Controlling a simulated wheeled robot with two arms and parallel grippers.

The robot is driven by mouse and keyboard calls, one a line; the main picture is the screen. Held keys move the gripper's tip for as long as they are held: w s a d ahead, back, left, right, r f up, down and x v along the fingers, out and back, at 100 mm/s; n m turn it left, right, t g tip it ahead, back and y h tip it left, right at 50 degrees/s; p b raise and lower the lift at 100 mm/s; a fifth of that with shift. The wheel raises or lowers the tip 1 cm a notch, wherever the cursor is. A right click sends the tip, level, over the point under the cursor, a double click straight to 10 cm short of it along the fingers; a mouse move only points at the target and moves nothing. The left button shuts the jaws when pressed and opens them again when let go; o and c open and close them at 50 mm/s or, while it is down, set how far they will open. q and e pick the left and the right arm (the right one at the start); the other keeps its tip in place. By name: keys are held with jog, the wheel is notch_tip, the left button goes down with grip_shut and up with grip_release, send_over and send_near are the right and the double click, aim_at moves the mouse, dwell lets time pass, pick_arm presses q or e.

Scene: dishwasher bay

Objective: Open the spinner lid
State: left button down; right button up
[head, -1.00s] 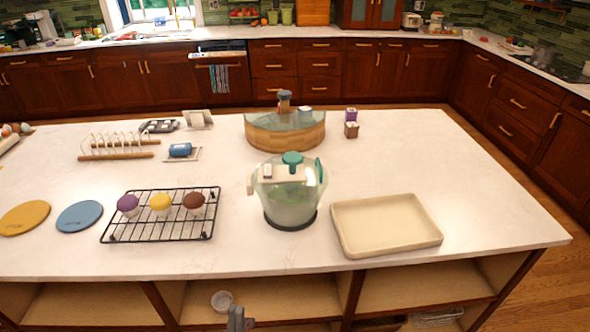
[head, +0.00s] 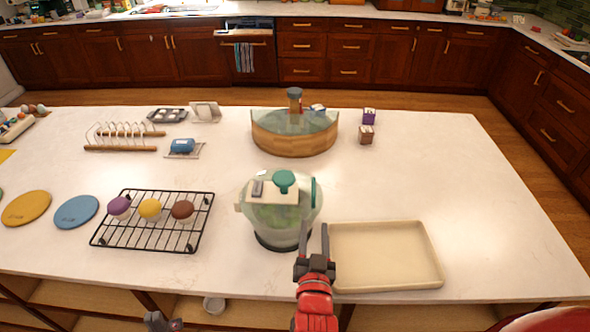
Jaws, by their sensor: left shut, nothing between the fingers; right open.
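The salad spinner (head: 278,226) stands upright on the island counter. It has a clear bowl with green contents, a dark base and a teal upright piece on its right side. Its lid (head: 262,192) sits on top, pale with a round teal knob (head: 284,180). My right gripper (head: 315,228) is open and empty, fingers pointing away from me, just in front and right of the bowl. I cannot tell whether it touches the bowl. My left gripper (head: 158,318) is shut and empty at the bottom edge, mostly out of view, away from the spinner.
A beige tray (head: 385,282) is close right of the spinner, near my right gripper. A black cooling rack (head: 150,240) with cupcakes is on the left. A round wooden container (head: 294,140) stands behind. The counter right of the tray (head: 490,220) is clear.

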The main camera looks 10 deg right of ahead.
jog(key=b, duration=0.5)
send_near(314, 180)
jog(key=p+x, duration=0.1)
jog(key=x, duration=0.2)
jog(key=p+x, duration=0.1)
jog(key=x, duration=0.2)
jog(key=p+x, duration=0.1)
jog(key=x, duration=0.2)
jog(key=shift+w+d+f+p, duration=0.1)
jog(key=shift+w+f+p, duration=0.2)
jog(key=shift+w+p, duration=0.05)
jog(key=shift+w+d, duration=0.1)
jog(key=shift+w, duration=0.45)
grip_shut()
